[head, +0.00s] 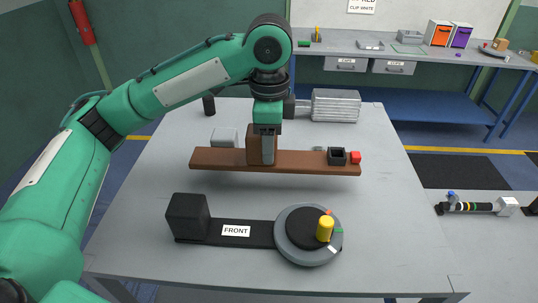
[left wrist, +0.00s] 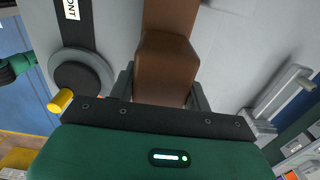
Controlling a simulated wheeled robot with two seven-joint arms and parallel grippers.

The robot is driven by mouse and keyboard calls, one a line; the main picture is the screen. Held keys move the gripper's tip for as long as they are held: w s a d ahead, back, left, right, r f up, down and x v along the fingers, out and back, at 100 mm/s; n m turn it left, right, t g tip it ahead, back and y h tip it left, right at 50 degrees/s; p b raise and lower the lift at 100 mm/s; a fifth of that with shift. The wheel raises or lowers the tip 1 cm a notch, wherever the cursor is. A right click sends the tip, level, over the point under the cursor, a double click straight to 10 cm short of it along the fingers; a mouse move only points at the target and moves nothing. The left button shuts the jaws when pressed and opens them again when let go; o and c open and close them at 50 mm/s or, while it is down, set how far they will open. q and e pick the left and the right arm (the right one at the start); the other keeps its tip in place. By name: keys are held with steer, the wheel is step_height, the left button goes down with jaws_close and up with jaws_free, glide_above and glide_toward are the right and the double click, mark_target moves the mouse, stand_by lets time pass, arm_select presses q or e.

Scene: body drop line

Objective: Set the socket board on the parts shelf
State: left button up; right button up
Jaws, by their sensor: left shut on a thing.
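The socket board (head: 225,160) is a long brown plank with an upright brown grip block. A black square socket (head: 337,157) and a red block (head: 355,158) are at its right end. My left gripper (head: 267,150) is shut on the grip block and holds the board level. A shadow below suggests it is a little above the grey table (head: 150,230). In the left wrist view the brown grip block (left wrist: 165,65) is between the fingers. A blue lower shelf (head: 420,104) runs under the back bench; no label marks it as the parts shelf. My right gripper is not in view.
A black fixture marked FRONT (head: 262,228) with a round grey turntable (head: 282,253) and yellow knob (head: 325,229) is at the table's front. A ribbed metal cylinder (head: 335,105) and a pale box (head: 224,137) stand behind the board. The back bench (head: 340,45) holds bins.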

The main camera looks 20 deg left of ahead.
arm_select(q)
steer(key=shift+f+p, duration=0.45)
steer(key=shift+f, duration=1.9)
steer(key=o, duration=1.3)
steer(key=shift+f, duration=0.1)
